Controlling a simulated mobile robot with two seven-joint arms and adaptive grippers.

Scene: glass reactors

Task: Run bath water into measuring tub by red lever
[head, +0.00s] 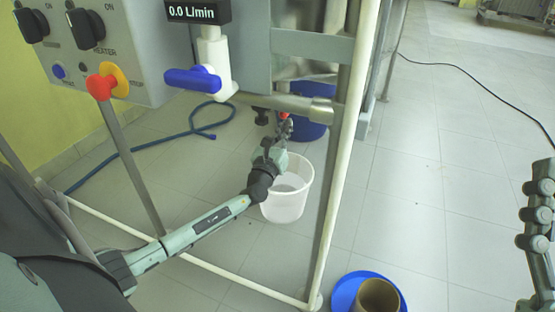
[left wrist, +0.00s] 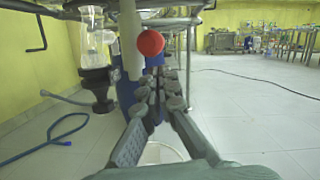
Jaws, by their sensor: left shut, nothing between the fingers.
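The red lever shows as a small red end (head: 284,115) under the frame's crossbar in the head view. In the left wrist view its round red knob (left wrist: 150,42) is large, just beyond and above my fingertips. My left gripper (head: 285,128) is shut and empty, close below the lever; contact cannot be told. Its fingers also show in the left wrist view (left wrist: 158,88). The white tub (head: 288,200) stands on the floor below the gripper, partly hidden by my arm. Part of my right gripper (head: 538,215) seems to show at the right edge, cut off.
A blue-handled valve (head: 193,79) hangs under a display reading 0.0 L/min (head: 192,12). Metal frame posts (head: 335,170) stand right of the tub. A blue hose (head: 150,143) lies on the floor. A blue dish with a brown vessel (head: 378,297) stands at the front.

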